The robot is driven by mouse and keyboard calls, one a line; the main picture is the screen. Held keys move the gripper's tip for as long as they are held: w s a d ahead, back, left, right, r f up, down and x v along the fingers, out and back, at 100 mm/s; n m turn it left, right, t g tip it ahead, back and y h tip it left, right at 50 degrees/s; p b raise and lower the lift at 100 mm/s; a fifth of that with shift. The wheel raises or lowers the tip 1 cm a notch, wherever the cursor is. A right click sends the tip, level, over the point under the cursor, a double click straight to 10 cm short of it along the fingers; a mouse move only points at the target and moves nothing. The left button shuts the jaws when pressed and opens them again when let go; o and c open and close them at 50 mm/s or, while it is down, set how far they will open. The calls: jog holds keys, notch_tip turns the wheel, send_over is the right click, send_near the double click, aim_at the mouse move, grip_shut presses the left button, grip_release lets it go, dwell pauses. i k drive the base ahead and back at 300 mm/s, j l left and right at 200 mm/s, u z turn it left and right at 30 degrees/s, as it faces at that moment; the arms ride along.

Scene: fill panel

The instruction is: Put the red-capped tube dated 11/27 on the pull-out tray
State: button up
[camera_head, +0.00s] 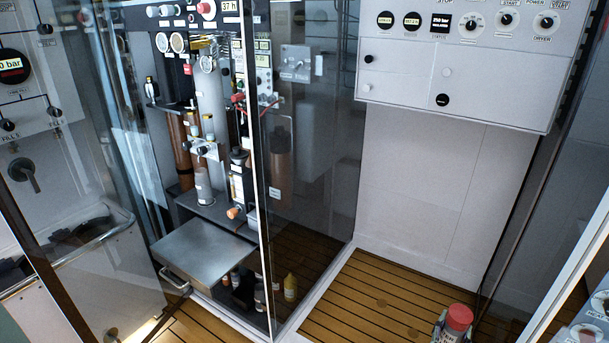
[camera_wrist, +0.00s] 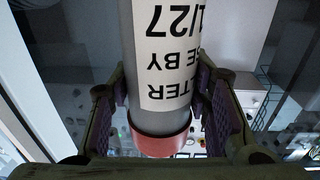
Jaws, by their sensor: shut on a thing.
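The red-capped tube (camera_head: 459,318) is at the bottom right of the head view, its red cap up. In the wrist view the grey tube (camera_wrist: 125,50) shows a white label (camera_wrist: 168,50) with upside-down text reading "1/27" and part of "USE BY". Its red cap (camera_wrist: 160,143) is nearest the camera. My gripper (camera_wrist: 160,110) is shut on the tube, one finger on each side, just beyond the cap. The pull-out tray (camera_head: 203,256) is a bare grey metal plate with a front handle, left of the tube in the head view. The tube is well apart from it.
A glass panel (camera_head: 305,150) stands between the tray and the right bay. Above the tray are cylinders and gauges (camera_head: 205,180). Small bottles, one yellow (camera_head: 290,286), stand low behind the glass. The slatted wooden floor (camera_head: 370,300) is open. A control box (camera_head: 460,60) hangs at upper right.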

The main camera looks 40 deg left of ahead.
aim_at(207, 258)
jog(key=i+l+u, duration=0.25)
jog(key=u, duration=0.25)
jog(key=i+l+u, duration=0.15)
jog(key=l+u, duration=0.3)
jog(key=j, duration=0.15)
